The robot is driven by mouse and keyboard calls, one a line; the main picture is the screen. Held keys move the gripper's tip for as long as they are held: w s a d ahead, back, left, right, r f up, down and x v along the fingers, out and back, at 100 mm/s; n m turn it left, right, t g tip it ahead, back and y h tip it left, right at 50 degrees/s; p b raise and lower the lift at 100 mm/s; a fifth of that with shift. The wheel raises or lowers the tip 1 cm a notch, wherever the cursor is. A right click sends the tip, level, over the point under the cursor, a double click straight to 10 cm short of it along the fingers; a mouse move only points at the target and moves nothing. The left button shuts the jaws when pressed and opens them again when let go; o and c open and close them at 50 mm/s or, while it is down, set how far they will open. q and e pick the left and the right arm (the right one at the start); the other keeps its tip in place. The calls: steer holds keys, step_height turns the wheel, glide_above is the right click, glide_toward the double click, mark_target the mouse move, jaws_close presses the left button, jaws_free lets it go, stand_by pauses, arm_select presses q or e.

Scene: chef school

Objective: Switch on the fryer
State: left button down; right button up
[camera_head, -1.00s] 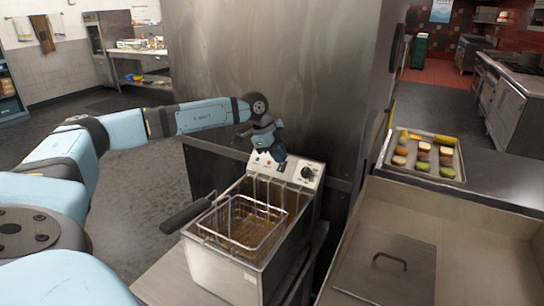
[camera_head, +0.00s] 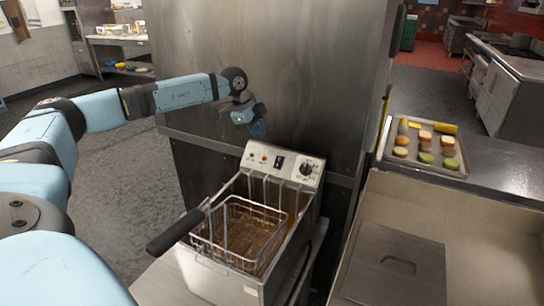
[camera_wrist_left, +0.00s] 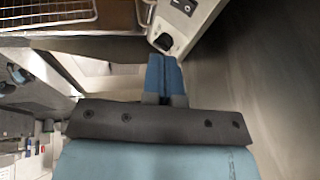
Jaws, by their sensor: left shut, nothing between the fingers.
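The fryer (camera_head: 218,277) stands on a counter, with a wire basket (camera_head: 240,236) in its well. Its control panel (camera_head: 261,170) at the back has a black switch (camera_head: 280,162), small indicator lights to the left of it and a round black knob (camera_head: 306,170) at right. I cannot tell the switch's position. My left gripper (camera_head: 258,131) is shut and empty, above the panel's upper left edge and apart from the switch. In the left wrist view, its blue fingers (camera_wrist_left: 164,64) are together, below the panel (camera_wrist_left: 180,30) in the picture. My right gripper is out of view.
A steel wall (camera_head: 270,70) rises directly behind the fryer. The basket's black handle (camera_head: 175,231) sticks out to the left. At right, a tray (camera_head: 440,167) of several buns rests on the counter beside a sink-like basin (camera_head: 440,222) with a lidded part.

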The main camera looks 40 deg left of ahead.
arm_select(q)
steer(key=p, duration=0.1)
glide_above(277, 167)
steer(key=s, duration=0.3)
step_height(277, 167, down, 10)
steer(key=r, duration=0.1)
steer(key=shift+w+a+f, duration=0.1)
steer(key=shift+w+f, duration=0.25)
steer(key=shift+f, duration=0.25)
steer(key=shift+w+f, duration=0.3)
steer(key=shift+f, duration=0.3)
steer(key=shift+w+a+f, duration=0.15)
steer(key=shift+w+f, duration=0.2)
steer(key=shift+f, duration=0.15)
steer(key=shift+f+t, duration=0.25)
steer(key=shift+t, duration=0.05)
steer(key=shift+r+p, duration=0.95)
steer(key=shift+p, duration=0.1)
